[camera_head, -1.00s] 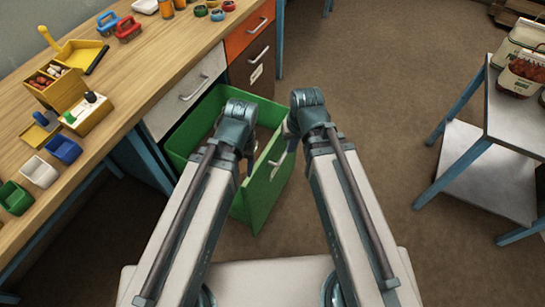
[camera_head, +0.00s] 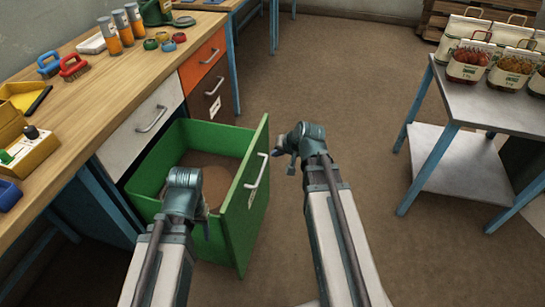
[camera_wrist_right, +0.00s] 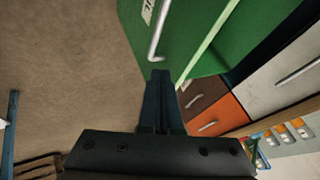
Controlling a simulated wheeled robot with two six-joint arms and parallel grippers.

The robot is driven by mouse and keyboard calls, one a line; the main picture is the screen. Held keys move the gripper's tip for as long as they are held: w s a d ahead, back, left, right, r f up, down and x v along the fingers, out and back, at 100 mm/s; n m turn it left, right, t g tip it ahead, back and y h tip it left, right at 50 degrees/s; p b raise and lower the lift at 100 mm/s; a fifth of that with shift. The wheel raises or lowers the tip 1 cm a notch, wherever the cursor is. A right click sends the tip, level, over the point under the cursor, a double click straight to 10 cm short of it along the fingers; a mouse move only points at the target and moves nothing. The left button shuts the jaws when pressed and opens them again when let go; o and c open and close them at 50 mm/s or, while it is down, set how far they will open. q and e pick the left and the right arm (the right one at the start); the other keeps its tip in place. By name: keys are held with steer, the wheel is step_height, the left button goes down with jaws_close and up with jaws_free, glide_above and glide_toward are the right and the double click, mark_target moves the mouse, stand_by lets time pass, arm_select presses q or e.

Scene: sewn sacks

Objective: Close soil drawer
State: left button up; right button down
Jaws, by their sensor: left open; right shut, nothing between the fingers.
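The green soil drawer (camera_head: 246,215) is pulled far out from under the workbench, with brown soil (camera_head: 215,180) inside. Its front panel carries a pale handle (camera_head: 257,181). My right gripper (camera_head: 287,160) is shut and empty, beside the outer side of the front panel, apart from the handle in the head view. In the right wrist view the shut fingers (camera_wrist_right: 160,82) point toward the green front (camera_wrist_right: 180,28) and its handle (camera_wrist_right: 157,40). My left gripper (camera_head: 197,222) is over the near part of the drawer; its fingers are mostly hidden by its wrist.
White (camera_head: 150,119), orange (camera_head: 204,58) and brown (camera_head: 213,92) drawers are shut in the bench. The wooden benchtop (camera_head: 100,95) holds brushes, jars and boxes. A metal table (camera_head: 490,97) with sacks stands at the right. The floor between is clear.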

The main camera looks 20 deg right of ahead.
mark_target(253, 158)
steer(key=b+x, duration=0.1)
steer(key=x, duration=0.2)
steer(key=a+b+x, duration=0.1)
steer(key=b+x, duration=0.1)
steer(key=r+b+x, duration=0.1)
steer(key=b+x, duration=0.1)
steer(key=x, duration=0.1)
steer(key=shift+w+a+f, duration=0.35)
steer(key=shift+w+a, duration=0.15)
steer(key=shift+w, duration=0.05)
steer(key=shift+w+a, duration=0.4)
steer(key=shift+a, duration=0.25)
steer(key=w+a, duration=1)
steer(key=a, duration=0.4)
steer(key=w+a, duration=1)
steer(key=a, duration=0.5)
steer(key=shift+a, duration=0.3)
